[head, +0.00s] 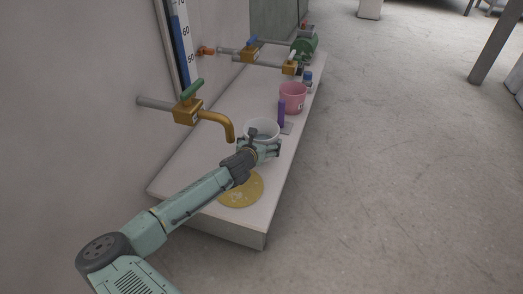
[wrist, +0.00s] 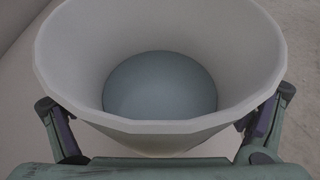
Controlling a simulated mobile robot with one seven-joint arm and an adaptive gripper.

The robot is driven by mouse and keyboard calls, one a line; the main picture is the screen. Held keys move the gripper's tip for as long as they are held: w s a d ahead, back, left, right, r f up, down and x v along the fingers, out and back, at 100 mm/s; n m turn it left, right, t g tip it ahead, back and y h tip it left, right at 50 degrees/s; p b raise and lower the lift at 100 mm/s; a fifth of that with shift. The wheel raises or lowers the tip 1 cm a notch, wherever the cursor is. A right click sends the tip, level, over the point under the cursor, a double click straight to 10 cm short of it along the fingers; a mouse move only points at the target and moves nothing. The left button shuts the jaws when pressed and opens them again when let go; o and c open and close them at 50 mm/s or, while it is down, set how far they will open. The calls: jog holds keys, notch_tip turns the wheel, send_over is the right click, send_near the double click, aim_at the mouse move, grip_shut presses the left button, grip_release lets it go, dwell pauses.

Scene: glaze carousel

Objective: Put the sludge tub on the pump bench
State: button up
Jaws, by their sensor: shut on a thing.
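A white tub (head: 262,128) is in my gripper (head: 261,148), over the long pale bench along the wall (head: 190,172). The fingers sit on either side of the tub. In the wrist view the tub (wrist: 160,126) fills the picture, upright, with a blue-grey surface inside. No label on it shows, so I cannot tell for certain that it is the sludge tub. I cannot tell whether its base touches the bench; my gripper hides part of it. A green pump-like machine (head: 304,46) stands at the bench's far end.
A yellow disc (head: 241,190) lies at the bench's near end. A brass tap (head: 215,119) juts from the wall left of the tub. Beyond the tub stand a purple bottle (head: 281,114) and a pink bucket (head: 292,98). The floor on the right is clear.

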jog(key=shift+w, duration=0.35)
jog(key=shift+f, duration=0.15)
jog(key=shift+f+b, duration=0.8)
jog(key=shift+f, duration=0.75)
jog(key=shift+f, duration=0.1)
jog(key=o, duration=1.5)
jog(key=p+v, duration=0.3)
jog(key=v, duration=0.9)
